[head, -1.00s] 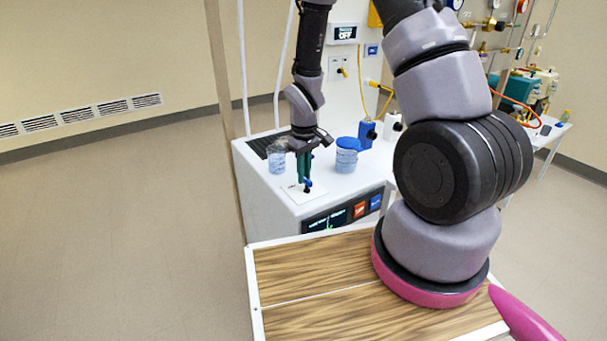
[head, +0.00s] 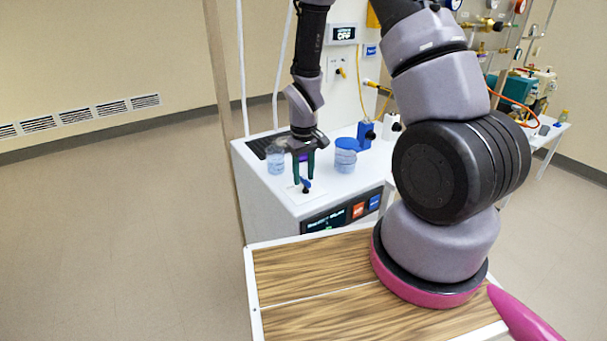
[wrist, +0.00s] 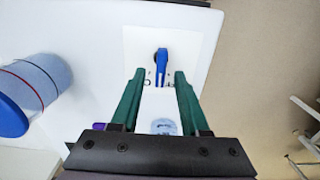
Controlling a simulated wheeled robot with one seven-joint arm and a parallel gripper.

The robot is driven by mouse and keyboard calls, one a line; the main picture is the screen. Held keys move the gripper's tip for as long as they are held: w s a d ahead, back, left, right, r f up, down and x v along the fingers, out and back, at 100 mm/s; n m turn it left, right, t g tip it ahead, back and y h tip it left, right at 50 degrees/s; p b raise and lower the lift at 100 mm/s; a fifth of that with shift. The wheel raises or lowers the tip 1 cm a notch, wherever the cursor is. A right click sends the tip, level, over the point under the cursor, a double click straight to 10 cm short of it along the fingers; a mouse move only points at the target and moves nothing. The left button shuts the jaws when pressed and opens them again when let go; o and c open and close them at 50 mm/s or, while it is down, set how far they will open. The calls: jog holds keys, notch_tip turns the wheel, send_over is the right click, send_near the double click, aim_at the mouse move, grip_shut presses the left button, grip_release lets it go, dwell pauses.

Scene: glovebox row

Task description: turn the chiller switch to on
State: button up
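The chiller switch is a blue lever handle (wrist: 162,70) with a dark round end, on a white square plate (wrist: 194,50) on top of the white chiller (head: 275,200). It also shows in the head view as a small blue knob (head: 306,186). My gripper (head: 303,180) points down above the plate. In the wrist view its two green fingers (wrist: 160,74) are spread apart and empty. The switch's lever lies in line with the gap between the fingertips; whether they touch it I cannot tell. Small marks on the plate are too small to read.
A clear beaker (head: 276,160) stands left of my gripper, and a blue-lidded jar (head: 346,157) stands close on its right. A blue valve block (head: 366,134) is behind. A display reading OFF (head: 344,33) is on the panel above. A wooden top (head: 310,270) is in front.

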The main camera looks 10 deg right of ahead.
aim_at(304, 178)
notch_tip(304, 178, up, 11)
dwell(0.7)
jog(key=shift+f, duration=0.1)
